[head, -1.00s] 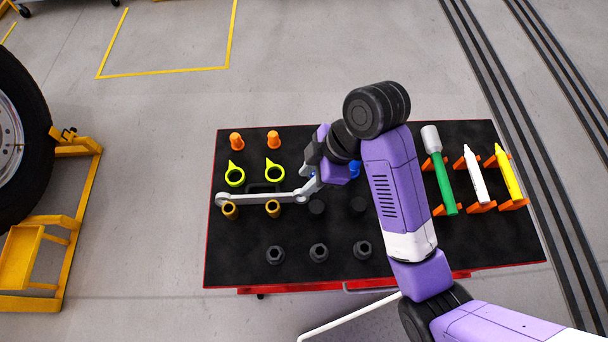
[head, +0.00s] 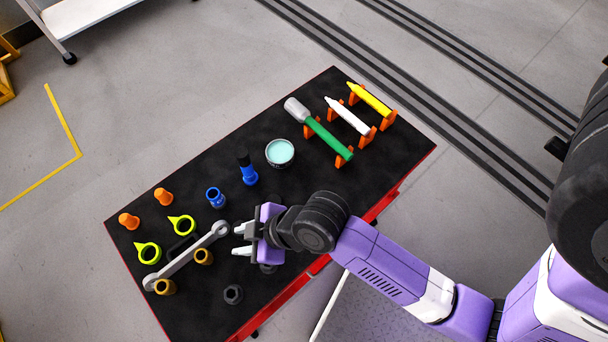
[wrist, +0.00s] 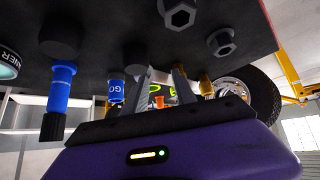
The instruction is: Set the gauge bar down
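The grey gauge bar (head: 186,256), with a ring at each end, lies at a slant over the left part of the black table top (head: 300,235). It runs between the yellow-green pointer rings and the gold sockets and looks as if it rests there. My gripper (head: 238,240) is just right of the bar's upper end, low over the table, with its two pale fingers spread and a small gap to the bar. In the wrist view my gripper's fingers (wrist: 163,86) stand apart. The bar cannot be made out clearly there.
Gold sockets (head: 204,257), yellow-green rings (head: 182,225) and orange cones (head: 164,196) stand close around the bar. A blue socket (head: 215,197), a blue bottle (head: 247,170) and a teal-topped tin (head: 280,152) are farther up. A dark nut (head: 233,294) is near the front edge.

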